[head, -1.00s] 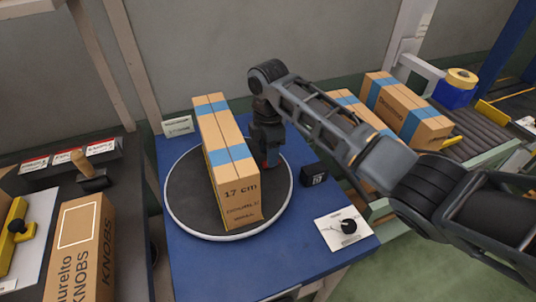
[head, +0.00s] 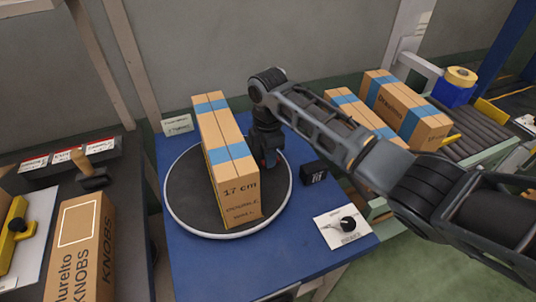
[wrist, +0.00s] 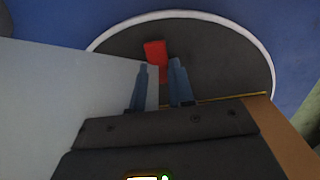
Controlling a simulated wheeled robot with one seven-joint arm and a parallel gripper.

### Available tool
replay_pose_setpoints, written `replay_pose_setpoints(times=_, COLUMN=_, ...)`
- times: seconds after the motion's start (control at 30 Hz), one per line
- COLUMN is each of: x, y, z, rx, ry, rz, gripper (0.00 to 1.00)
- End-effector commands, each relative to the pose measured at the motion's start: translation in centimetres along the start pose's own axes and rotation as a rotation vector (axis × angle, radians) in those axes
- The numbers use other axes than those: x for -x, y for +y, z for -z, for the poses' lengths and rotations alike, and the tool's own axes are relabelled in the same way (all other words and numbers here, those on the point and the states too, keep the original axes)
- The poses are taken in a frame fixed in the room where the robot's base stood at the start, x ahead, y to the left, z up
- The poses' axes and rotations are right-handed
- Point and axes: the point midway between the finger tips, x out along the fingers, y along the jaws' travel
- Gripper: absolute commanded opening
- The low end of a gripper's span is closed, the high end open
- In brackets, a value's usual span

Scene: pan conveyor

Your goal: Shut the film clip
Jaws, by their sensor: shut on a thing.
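A small red part (wrist: 155,52), which I take to be the film clip, shows at my fingertips in the wrist view. My gripper (wrist: 161,66) is shut on it, with a finger on either side. In the head view my gripper (head: 269,160) points down, close beside the right face of a tall taped carton (head: 232,172). The carton stands upright on a round dark turntable (head: 186,208) with a pale rim. The clip is mostly hidden there by the gripper, so I cannot tell how its parts sit.
A small black block (head: 314,173) and a dial plate (head: 343,226) lie on the blue table (head: 300,250) at right. More cartons (head: 408,110) stand by a roller conveyor (head: 480,130). Another carton (head: 82,245) is at left. A pale surface (wrist: 70,85) fills the wrist view's left.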

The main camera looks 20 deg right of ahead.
Motion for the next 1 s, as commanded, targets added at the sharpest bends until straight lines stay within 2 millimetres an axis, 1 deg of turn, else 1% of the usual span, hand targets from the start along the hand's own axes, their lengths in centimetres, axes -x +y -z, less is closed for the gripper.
replay_pose_setpoints(times=0.2, x=0.09, y=-0.01, z=0.09, rx=0.001, ry=-0.013, rz=0.001, gripper=0.00)
replay_pose_setpoints(times=0.53, x=-0.09, y=-0.02, z=0.63, rx=0.002, ry=-0.188, rz=0.001, gripper=0.00)
replay_pose_setpoints(times=0.83, x=-0.20, y=-0.01, z=0.58, rx=0.001, ry=-0.195, rz=0.001, gripper=0.00)
replay_pose_setpoints(times=0.87, x=-0.20, y=-0.01, z=0.58, rx=0.001, ry=-0.195, rz=0.000, gripper=0.26)
replay_pose_setpoints(times=1.0, x=-0.19, y=-0.01, z=0.58, rx=0.001, ry=-0.195, rz=0.000, gripper=0.40)
